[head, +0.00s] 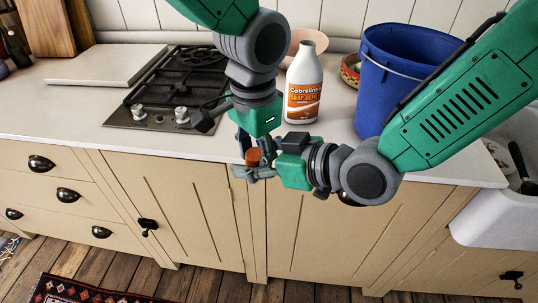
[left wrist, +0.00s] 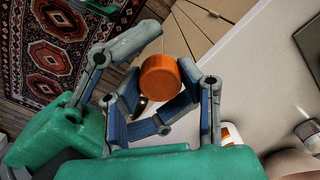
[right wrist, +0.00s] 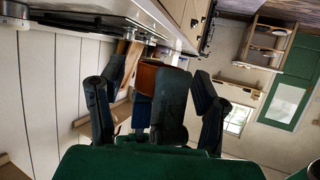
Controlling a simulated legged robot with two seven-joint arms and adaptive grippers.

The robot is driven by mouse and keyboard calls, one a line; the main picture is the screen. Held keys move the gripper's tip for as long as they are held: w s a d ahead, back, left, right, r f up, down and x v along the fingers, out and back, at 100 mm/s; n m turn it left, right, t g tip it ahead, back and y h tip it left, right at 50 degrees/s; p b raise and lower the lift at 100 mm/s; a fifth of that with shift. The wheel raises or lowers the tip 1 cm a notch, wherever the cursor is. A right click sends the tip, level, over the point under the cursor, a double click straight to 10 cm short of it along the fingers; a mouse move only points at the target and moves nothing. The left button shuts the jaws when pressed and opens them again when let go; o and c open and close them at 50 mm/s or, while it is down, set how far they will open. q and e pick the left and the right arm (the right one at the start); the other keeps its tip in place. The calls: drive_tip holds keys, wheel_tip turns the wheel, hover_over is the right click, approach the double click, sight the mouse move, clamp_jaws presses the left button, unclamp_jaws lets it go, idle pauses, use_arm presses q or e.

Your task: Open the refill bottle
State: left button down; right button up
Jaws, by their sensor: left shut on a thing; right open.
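The white refill bottle (head: 303,85) with an orange label stands upright on the counter. Its neck is white, with no orange cap on it. An orange-brown cap (left wrist: 160,76) is in front of the counter edge, away from the bottle; it also shows in the head view (head: 252,158). My left gripper (head: 248,150) points down and is shut on this cap. My right gripper (head: 250,172) comes from the right, open, its fingers around or beside the cap. In the right wrist view the cap (right wrist: 150,75) shows between its spread fingers; contact cannot be told.
A blue bucket (head: 385,75) stands right of the bottle, partly behind my right arm. A gas hob (head: 185,85) and a cutting board (head: 105,65) lie to the left. A pale pink bowl (head: 307,40) is behind the bottle. Cabinet doors (head: 180,200) are below the grippers.

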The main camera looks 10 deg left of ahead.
drive_tip(key=c, duration=1.3)
drive_tip(key=o, duration=1.3)
